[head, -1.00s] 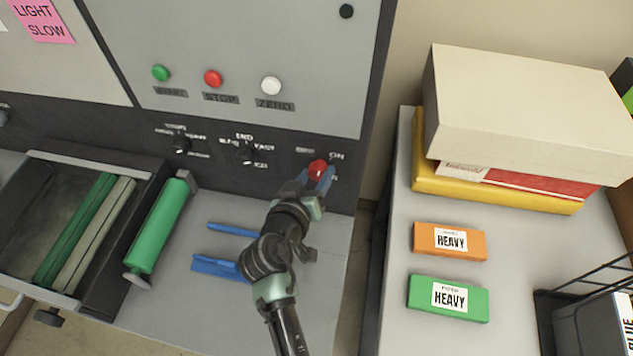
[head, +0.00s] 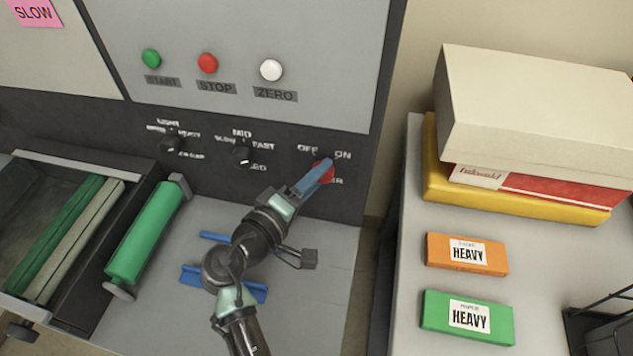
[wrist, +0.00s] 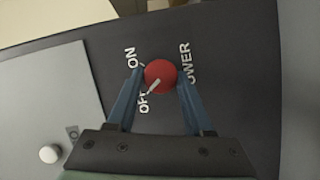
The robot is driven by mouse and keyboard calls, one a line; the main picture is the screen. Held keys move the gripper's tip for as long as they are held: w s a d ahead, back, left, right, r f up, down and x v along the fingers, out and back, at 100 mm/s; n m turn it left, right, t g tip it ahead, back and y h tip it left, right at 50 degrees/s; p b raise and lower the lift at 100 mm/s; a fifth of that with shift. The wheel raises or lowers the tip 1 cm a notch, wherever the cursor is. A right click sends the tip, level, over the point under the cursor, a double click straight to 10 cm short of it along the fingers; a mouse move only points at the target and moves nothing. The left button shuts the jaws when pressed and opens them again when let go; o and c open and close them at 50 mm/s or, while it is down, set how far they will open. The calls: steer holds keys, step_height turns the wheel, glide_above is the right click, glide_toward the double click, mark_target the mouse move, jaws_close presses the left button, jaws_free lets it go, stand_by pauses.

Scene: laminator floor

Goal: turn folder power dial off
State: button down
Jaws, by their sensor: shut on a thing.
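The folder power dial is a round red knob (wrist: 160,75) with a white pointer mark, set on the dark front panel; it also shows in the head view (head: 328,177). "OFF", "ON" and "POWER" are printed around it, the last partly covered in the head view. In the wrist view the white mark points to the lower left, toward "OFF". My gripper (wrist: 158,84) has its blue fingers on opposite sides of the dial and is shut on it. In the head view the gripper (head: 324,170) covers part of the dial.
START (head: 151,58), STOP (head: 207,63) and ZERO (head: 271,69) buttons sit above. Two black dials (head: 171,145) (head: 241,155) are to the left. A green roller (head: 146,232) and blue pieces (head: 190,276) lie below. A side table with boxes (head: 540,100) stands right.

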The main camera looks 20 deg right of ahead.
steer(key=shift+f+n+b, duration=0.1)
steer(key=shift+n+b, duration=0.2)
steer(key=shift+n, duration=0.2)
stand_by(0.3)
steer(key=shift+c, duration=1.4)
jaws_free()
steer(key=b+v, duration=0.2)
steer(key=v, duration=1.1)
steer(key=shift+f+b, duration=0.25)
steer(key=shift+b, duration=0.15)
